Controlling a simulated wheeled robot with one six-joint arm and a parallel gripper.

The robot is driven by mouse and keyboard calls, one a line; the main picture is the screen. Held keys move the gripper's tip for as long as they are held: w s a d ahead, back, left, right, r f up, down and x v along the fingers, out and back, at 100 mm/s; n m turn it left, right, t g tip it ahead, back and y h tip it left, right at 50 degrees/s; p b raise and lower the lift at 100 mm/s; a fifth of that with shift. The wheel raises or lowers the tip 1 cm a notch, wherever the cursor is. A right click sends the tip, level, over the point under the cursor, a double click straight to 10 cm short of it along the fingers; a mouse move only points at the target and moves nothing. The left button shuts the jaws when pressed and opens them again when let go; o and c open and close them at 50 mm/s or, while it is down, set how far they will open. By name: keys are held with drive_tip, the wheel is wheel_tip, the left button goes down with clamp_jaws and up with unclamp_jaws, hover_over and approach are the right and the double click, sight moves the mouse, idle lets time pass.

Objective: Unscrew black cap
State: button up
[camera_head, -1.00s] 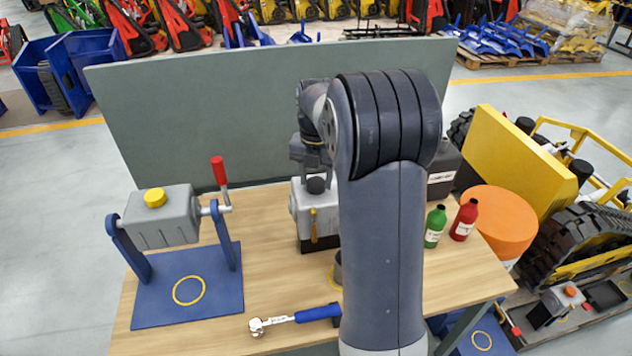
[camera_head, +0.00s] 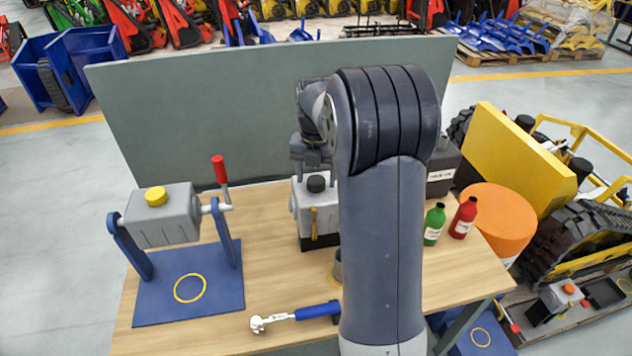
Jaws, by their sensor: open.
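The black cap (camera_head: 316,184) sits on top of a grey box-shaped unit (camera_head: 304,214) with a dark base, at the back middle of the table. A yellow strip shows on the unit's front. My gripper (camera_head: 311,166) points down just above the cap, with its jaws open. A small gap seems to lie between the jaws and the cap. My arm hides the unit's right side.
A grey tank with a yellow cap (camera_head: 156,196) hangs in a blue stand (camera_head: 215,298) at left. A blue-handled ratchet (camera_head: 295,316) lies in front. Green (camera_head: 433,226) and red (camera_head: 463,218) bottles stand at right. A grey panel (camera_head: 200,120) rises behind the table.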

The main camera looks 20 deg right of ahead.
drive_tip(key=m, duration=0.3)
drive_tip(key=shift+p, duration=0.35)
drive_tip(key=m, duration=0.4)
drive_tip(key=shift+m+p, duration=0.3)
drive_tip(key=shift+p, duration=0.05)
drive_tip(key=m+p, duration=0.1)
drive_tip(key=m, duration=1.9)
drive_tip(key=shift+m, duration=0.3)
